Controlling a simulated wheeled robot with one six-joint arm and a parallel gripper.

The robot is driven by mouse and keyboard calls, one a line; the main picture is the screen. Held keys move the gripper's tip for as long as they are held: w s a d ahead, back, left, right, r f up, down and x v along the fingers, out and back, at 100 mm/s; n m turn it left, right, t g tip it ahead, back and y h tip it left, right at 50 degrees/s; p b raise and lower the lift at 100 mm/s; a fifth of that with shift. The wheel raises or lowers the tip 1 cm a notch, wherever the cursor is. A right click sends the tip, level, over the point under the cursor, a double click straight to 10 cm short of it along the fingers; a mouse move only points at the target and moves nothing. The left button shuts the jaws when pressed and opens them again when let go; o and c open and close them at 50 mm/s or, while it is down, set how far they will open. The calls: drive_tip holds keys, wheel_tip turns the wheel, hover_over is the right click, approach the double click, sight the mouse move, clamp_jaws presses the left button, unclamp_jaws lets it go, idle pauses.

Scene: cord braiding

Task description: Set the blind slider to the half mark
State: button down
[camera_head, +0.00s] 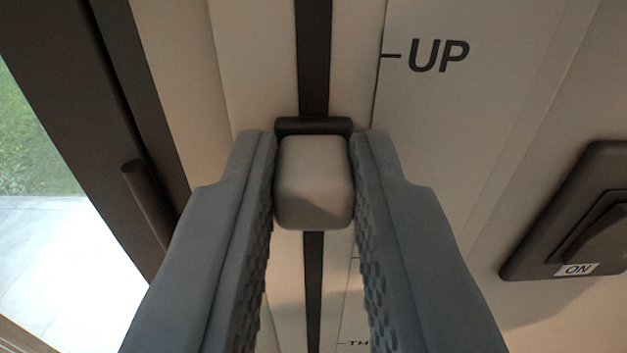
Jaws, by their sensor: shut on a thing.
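The blind slider (313,180) is a rounded grey knob on a dark base. It sits on a dark vertical slot (314,55) in a pale panel. My gripper (313,165) has its two blue-grey fingers on either side of the knob and is shut on it. The UP mark (437,55) is printed to the right of the slot, above the knob. Lower down, a tick and partly hidden small lettering (357,343) show between the fingers. The half mark cannot be made out by name.
A dark rocker switch (580,225) labelled ON is on the wall at the right. A dark window or door frame (100,90) with a dark handle (148,205) is at the left. Green and pale paving show through the glass.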

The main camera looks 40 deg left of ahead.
wheel_tip(320, 180, down, 31)
drive_tip(key=c, duration=1.3)
unclamp_jaws()
drive_tip(key=v, duration=1.7)
drive_tip(key=shift+s+d, duration=0.15)
drive_tip(key=shift+d, duration=0.05)
